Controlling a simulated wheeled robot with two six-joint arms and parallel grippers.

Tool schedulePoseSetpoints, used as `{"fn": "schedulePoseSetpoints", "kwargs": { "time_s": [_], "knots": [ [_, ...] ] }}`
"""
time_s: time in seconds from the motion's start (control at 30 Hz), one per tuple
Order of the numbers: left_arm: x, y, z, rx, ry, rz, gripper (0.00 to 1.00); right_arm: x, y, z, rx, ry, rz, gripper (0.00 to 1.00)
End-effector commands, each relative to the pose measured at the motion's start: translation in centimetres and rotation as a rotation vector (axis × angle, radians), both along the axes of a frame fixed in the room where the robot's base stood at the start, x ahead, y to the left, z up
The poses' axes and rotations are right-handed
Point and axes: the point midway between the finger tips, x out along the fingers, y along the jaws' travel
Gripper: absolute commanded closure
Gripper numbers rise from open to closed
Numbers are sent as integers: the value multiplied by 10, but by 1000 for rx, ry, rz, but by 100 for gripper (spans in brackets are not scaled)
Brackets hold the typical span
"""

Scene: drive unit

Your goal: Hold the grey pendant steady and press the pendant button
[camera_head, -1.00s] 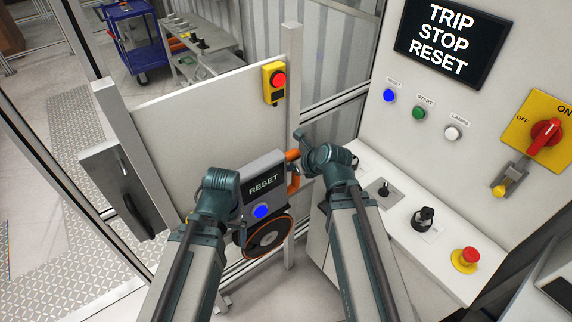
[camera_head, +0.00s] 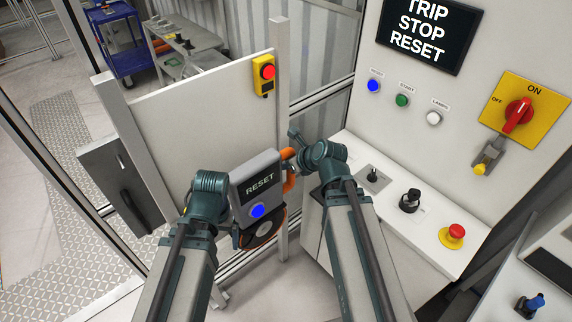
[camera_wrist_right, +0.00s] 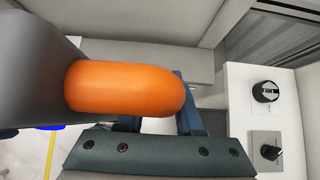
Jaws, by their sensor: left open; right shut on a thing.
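The grey pendant (camera_head: 240,190) shows in the middle of the head view, tilted, with a RESET label and a lit blue button (camera_head: 257,211) below it. An orange handle (camera_head: 289,172) is on its right side; it fills the middle of the right wrist view (camera_wrist_right: 120,88). My right gripper (camera_head: 296,164) is shut on this handle; its fingers show beside the handle in the wrist view (camera_wrist_right: 158,118). My left gripper (camera_head: 234,222) is at the pendant's left edge, beside the button. It is open, its fingers mostly hidden, and I cannot tell whether it touches the pendant.
A black and orange disc (camera_head: 264,236) is partly hidden behind the pendant. A white panel (camera_head: 200,125) with a yellow button box (camera_head: 264,75) stands behind. The control desk at right carries a red emergency stop (camera_head: 455,231), a black knob (camera_head: 410,200) and a TRIP STOP RESET screen (camera_head: 428,35).

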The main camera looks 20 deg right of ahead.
Motion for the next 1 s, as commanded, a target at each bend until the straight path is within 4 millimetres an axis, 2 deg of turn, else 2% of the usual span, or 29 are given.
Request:
{"fn": "schedulePoseSetpoints", "kwargs": {
  "time_s": [0.17,0.5,0.6,1.0],
  "knots": [
    [0,0,-11,0,0,-2,8,34,-4,-10,6,1,-1,100],
    [0,0,-39,2,0,-8,8,135,-14,-39,16,5,-1,100],
    [0,0,-43,2,0,-10,8,152,-16,-43,18,6,-1,100],
    [0,0,-45,2,0,-10,8,154,-16,-45,19,7,-1,100]
  ]
}}
